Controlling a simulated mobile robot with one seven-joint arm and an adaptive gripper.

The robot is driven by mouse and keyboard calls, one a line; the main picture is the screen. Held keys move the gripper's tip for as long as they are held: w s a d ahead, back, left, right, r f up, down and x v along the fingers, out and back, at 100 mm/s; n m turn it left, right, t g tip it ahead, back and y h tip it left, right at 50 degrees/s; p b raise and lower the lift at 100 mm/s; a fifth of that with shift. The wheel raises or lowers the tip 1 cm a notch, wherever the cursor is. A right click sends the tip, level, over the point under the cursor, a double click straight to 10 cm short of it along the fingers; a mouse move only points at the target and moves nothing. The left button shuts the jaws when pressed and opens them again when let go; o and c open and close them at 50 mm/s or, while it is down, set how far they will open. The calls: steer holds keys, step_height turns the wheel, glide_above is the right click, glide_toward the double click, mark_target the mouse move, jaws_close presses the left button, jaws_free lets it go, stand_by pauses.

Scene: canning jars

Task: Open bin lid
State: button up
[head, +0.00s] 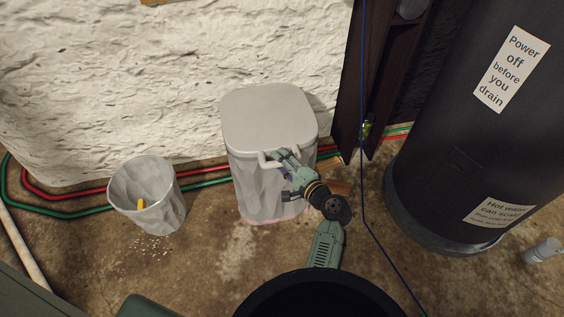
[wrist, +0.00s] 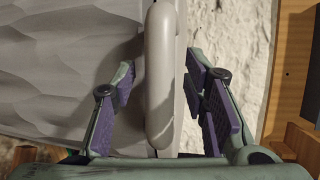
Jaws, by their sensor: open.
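The bin (head: 268,180) is light grey with a faceted body and stands against the white wall. Its lid (head: 268,115) is down flat on top. A pale handle (head: 270,161) sticks out at the front of the lid. My gripper (head: 283,160) is at this handle. In the wrist view the handle (wrist: 160,75) runs between the two open fingers of my gripper (wrist: 166,90), with a gap visible on each side. Purple pads line the fingers. The bin's faceted side (wrist: 60,70) shows to the left of the handle.
A smaller open grey bin (head: 148,195) with a yellow thing inside stands to the left, with crumbs on the floor by it. A large dark tank (head: 470,130) with labels stands at the right. Red and green pipes (head: 75,205) run along the wall base. A thin blue line hangs near my arm.

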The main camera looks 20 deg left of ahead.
jaws_close()
stand_by(0.5)
stand_by(0.3)
